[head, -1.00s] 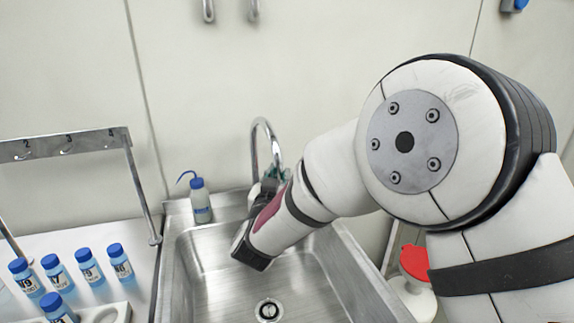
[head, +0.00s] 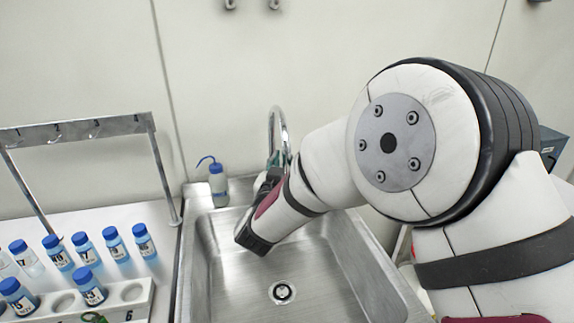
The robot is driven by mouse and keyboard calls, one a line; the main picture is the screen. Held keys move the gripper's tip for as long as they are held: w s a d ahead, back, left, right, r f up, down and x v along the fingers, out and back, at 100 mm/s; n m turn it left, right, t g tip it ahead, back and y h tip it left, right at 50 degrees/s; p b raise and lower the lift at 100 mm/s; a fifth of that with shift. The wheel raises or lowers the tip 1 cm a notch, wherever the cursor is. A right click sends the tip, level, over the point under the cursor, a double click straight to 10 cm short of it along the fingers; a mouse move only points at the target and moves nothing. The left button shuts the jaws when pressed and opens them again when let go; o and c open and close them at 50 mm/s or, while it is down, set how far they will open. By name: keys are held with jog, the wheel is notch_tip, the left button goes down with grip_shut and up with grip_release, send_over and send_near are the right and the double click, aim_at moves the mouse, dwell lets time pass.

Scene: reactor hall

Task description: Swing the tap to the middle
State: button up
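The tap (head: 279,128) is a chrome gooseneck at the back of the steel sink (head: 205,260). Its upper arch shows; its spout end and base are hidden behind my arm and gripper. My gripper (head: 272,172) is at the tap, beside or against its lower part. My wrist and arm cover most of the gripper, so I cannot tell whether its fingers are open or shut, or whether they touch the tap. The sink's drain (head: 282,292) is in view below my wrist.
A wash bottle (head: 218,188) with a blue cap stands on the sink's back left corner. On the left counter are several blue-capped bottles (head: 115,243), a white rack (head: 140,304) and a metal frame (head: 75,133). The sink basin is empty.

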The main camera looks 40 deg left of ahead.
jog(key=v, duration=1.2)
jog(key=shift+w, duration=0.1)
dwell(0.4)
